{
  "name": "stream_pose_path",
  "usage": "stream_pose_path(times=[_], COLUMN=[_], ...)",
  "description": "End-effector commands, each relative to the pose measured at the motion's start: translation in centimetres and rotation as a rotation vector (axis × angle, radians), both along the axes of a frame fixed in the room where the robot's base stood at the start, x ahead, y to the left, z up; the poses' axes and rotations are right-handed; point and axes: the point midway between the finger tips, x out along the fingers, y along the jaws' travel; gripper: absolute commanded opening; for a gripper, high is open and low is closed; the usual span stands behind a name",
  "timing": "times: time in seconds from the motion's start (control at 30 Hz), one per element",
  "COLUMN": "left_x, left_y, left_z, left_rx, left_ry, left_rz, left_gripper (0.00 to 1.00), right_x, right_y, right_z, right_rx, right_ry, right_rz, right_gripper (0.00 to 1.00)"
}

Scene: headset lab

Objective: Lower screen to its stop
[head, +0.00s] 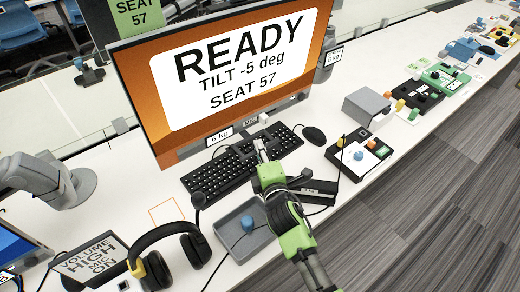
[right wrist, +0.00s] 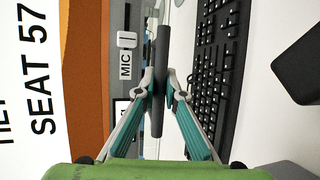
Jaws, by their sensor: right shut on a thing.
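The screen (head: 228,75) stands at the back of the white desk, with an orange display reading READY, TILT -5 deg, SEAT 57. Part of it shows sideways at the left of the right wrist view (right wrist: 78,100). My right gripper (head: 261,146) is over the keyboard, in front of the screen's lower edge. In the right wrist view its fingertips (right wrist: 160,92) are shut on a slim dark bar (right wrist: 161,60), which runs parallel to the screen's lower bezel. Whether the bar is joined to the screen is hidden. My left gripper is not in view.
The keyboard (head: 217,175) lies below the screen, with a mouse (head: 314,135) to its right. A grey tray (head: 225,219) and black headphones (head: 165,250) are nearer. A grey jointed device (head: 40,178) stands at left. A box with knobs (head: 360,153) is at right.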

Motion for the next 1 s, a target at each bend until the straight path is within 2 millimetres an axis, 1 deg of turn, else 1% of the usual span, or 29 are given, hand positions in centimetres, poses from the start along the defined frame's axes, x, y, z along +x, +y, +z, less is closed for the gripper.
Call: stream_pose_path(times=[0.33, 0.43, 0.67, 0.7, 0.73, 0.77, 1.0], left_x=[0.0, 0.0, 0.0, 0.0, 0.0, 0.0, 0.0], left_y=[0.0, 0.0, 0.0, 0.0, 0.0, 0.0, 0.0], left_z=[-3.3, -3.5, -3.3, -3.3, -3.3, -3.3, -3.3], left_rx=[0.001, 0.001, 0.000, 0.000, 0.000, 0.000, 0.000], left_ry=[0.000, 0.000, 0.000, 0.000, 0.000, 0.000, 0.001], left_rz=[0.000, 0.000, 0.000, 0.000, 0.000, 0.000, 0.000], left_gripper=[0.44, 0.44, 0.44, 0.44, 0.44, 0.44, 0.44], right_x=[-0.2, -0.2, -0.1, -0.1, -0.1, -0.1, 0.0], right_y=[-0.1, -0.1, 0.0, 0.0, 0.0, 0.0, 0.0], right_z=[-4.7, -5.0, -4.4, -4.4, -4.3, -4.3, -4.3], right_rx=[-0.004, -0.003, 0.000, 0.000, 0.000, 0.000, -0.001], right_ry=[0.012, 0.012, 0.006, 0.005, 0.004, 0.004, 0.003], right_rz=[-0.002, -0.002, -0.001, -0.001, 0.000, 0.000, 0.000], right_gripper=[0.00, 0.00, 0.00, 0.15, 0.23, 0.28, 0.28])
